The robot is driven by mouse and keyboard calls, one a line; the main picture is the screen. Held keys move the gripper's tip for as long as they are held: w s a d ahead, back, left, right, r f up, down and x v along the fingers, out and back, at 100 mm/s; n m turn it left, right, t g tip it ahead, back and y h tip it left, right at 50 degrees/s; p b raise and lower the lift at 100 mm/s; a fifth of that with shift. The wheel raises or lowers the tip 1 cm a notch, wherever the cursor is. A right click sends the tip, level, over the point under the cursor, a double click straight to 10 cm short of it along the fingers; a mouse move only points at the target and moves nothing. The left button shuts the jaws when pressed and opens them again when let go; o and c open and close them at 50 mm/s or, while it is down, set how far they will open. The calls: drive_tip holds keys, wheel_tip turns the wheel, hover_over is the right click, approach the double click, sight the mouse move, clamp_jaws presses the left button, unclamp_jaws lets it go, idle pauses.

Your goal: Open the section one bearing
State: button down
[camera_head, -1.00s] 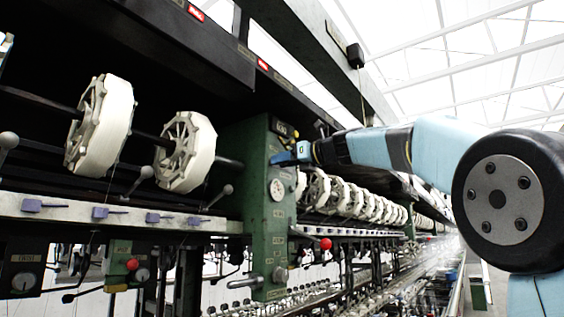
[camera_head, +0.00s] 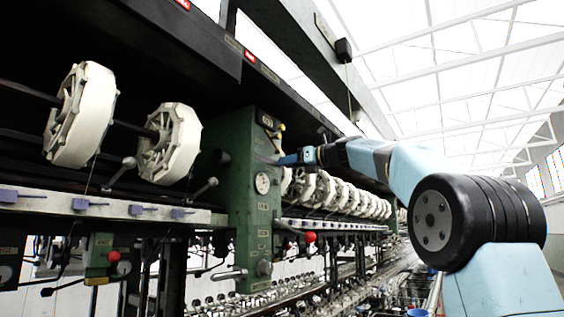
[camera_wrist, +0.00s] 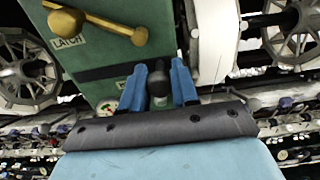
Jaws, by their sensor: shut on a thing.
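The green post (camera_head: 255,195) with a round dial plate stands mid-frame in the head view, with reel shafts on both sides. My gripper (camera_head: 284,159) is at the right side of its upper part. In the wrist view my gripper (camera_wrist: 158,88) has its two blue fingers on either side of a dark rounded knob (camera_wrist: 158,91) and is shut on it. A brass lever (camera_wrist: 95,24) with a round end lies across the green face, by a label reading LATCH (camera_wrist: 67,41). What the knob joins onto is hidden, and I cannot tell how far the bearing is open.
White reels (camera_head: 80,115) hang on shafts left of the post, and more run in a row to the right (camera_head: 345,195). A rail with purple tabs (camera_head: 80,204) and a red-knobbed lever (camera_head: 310,238) are below. A dark beam (camera_head: 300,50) runs overhead.

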drive_tip(key=shift+w+d, duration=0.1)
drive_tip(key=c, duration=1)
unclamp_jaws()
drive_tip(key=v, duration=1.3)
drive_tip(key=shift+s+d, duration=0.25)
drive_tip(key=shift+d, duration=0.05)
